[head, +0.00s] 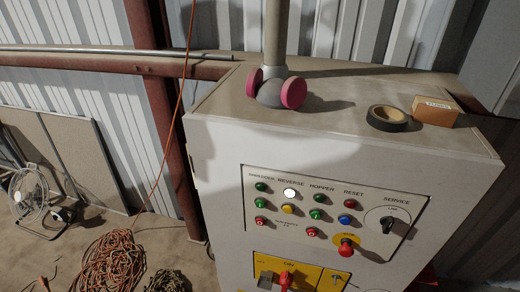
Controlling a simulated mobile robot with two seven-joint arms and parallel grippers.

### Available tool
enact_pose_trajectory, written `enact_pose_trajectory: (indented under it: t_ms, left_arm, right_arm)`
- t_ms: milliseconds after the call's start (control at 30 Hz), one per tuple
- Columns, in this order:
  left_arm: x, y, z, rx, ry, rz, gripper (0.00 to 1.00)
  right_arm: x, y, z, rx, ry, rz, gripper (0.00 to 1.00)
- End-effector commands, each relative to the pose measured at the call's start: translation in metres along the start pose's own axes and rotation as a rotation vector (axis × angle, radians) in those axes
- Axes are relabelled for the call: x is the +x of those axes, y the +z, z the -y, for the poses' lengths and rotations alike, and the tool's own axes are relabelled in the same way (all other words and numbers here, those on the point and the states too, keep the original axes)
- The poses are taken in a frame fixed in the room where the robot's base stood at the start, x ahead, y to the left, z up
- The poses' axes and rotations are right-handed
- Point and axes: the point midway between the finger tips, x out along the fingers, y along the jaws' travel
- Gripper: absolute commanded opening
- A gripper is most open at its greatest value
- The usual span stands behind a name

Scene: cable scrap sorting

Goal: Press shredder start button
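The control panel (258,240) is on the front of a pale cabinet (225,180). Under the label SHREDDER, at the panel's left end, are a green button (261,187) and a red button (260,221). To their right, under REVERSE, a bright white button (290,193) sits above a yellow button (288,208). Under HOPPER are green buttons (320,200) and a red one (312,231). Under RESET are a red button (350,204) and a blue button (346,219). Neither of my grippers is in view.
A red mushroom button (346,245) and a black SERVICE switch (387,223) are on the right. A yellow plate (263,264) with a red handle is below. On top are a pink-disced respirator (271,91), black tape (387,119) and small box (435,110). Cables (112,262) lie on the floor.

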Motion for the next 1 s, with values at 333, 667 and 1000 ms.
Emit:
enact_pose_trajectory:
  t_ms: [333, 667, 1000]
  left_arm:
    - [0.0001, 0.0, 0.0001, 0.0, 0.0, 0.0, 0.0]
    - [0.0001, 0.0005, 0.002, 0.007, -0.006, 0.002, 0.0]
    - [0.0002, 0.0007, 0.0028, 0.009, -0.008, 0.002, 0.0]
  right_arm:
    - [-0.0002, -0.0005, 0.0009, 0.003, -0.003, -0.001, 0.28]
    - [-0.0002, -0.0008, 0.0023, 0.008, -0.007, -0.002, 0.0]
    - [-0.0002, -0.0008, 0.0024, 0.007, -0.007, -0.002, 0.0]
